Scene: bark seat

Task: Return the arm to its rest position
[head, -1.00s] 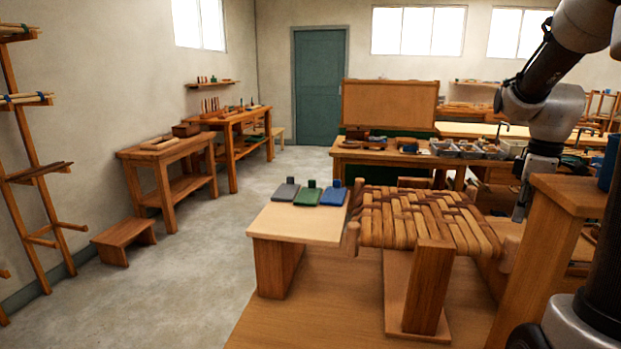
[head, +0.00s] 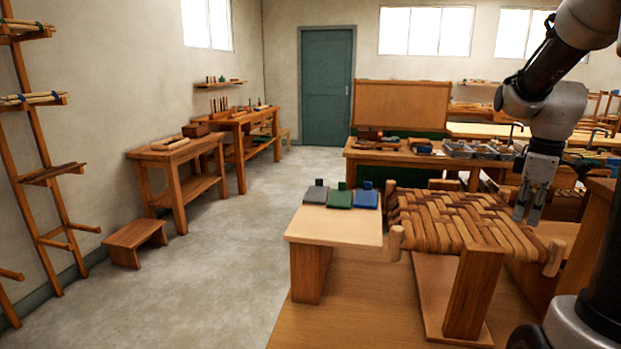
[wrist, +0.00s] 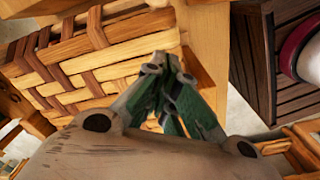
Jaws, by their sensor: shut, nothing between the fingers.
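My gripper (head: 527,214) hangs pointing down over the right end of the woven bark seat (head: 462,222) in the head view. Its fingers are shut with nothing between them. In the wrist view my gripper (wrist: 162,88) shows its fingers together, and the woven seat (wrist: 90,58) lies beyond them to the upper left. Whether the fingertips touch the weave or hang just clear of it I cannot tell. My upper arm comes in from the top right of the head view.
A pale side board (head: 335,226) left of the seat bears a grey block (head: 316,195), a green block (head: 340,199) and a blue block (head: 366,199). A wooden post (head: 590,235) stands right of my gripper. A workbench (head: 400,158) with tools stands behind.

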